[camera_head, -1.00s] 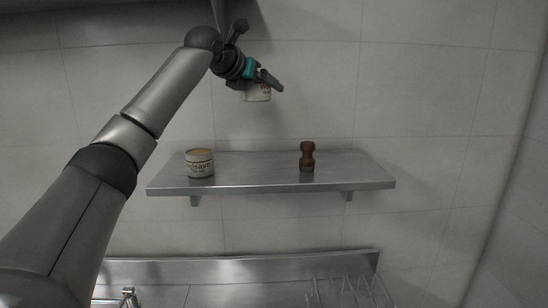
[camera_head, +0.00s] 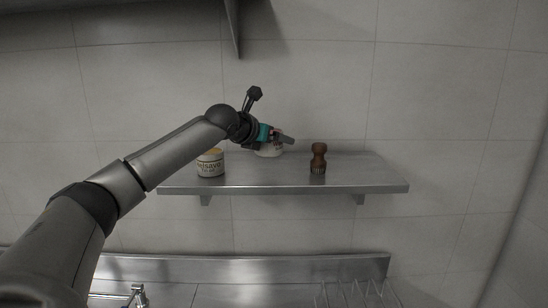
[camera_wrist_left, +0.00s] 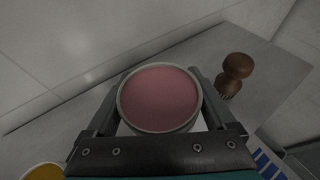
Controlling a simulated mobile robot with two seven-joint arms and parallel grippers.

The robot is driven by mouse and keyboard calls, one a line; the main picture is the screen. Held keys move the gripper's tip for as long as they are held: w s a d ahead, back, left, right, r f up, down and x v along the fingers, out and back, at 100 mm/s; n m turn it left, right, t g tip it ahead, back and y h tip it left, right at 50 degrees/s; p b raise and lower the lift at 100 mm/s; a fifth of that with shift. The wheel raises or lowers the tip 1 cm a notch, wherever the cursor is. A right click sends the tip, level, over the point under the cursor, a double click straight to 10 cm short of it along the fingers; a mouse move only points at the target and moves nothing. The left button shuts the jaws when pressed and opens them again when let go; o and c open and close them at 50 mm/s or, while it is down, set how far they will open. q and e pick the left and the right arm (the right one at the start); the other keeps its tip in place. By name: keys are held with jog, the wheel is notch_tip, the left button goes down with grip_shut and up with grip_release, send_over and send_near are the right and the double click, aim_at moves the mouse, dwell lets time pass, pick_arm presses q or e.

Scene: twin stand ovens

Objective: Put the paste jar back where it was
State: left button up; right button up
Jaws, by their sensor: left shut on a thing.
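The paste jar (camera_head: 268,152) is a pale jar; in the left wrist view its round top (camera_wrist_left: 160,98) shows dull pink inside a light rim. My left gripper (camera_head: 284,139) is shut on it, with one finger on each side. My right gripper is not in view.
The labelled cream jar (camera_head: 210,164) stands on the shelf's left part; its yellow top (camera_wrist_left: 44,172) shows in the wrist view. The shelf's right end is clear. A wire rack (camera_head: 350,295) is below.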

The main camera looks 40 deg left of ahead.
aim_at(274, 169)
pick_arm(q)
jog(key=shift+f, duration=2.45)
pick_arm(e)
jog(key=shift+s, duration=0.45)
pick_arm(q)
jog(key=shift+f, duration=0.15)
jog(key=o, duration=1.5)
jog(key=shift+s+r, duration=0.3)
jog(key=shift+s, duration=0.25)
jog(key=b+v, duration=0.2)
jog(key=v, duration=0.9)
jog(key=shift+d+b, duration=0.1)
jog(key=shift+b, duration=0.25)
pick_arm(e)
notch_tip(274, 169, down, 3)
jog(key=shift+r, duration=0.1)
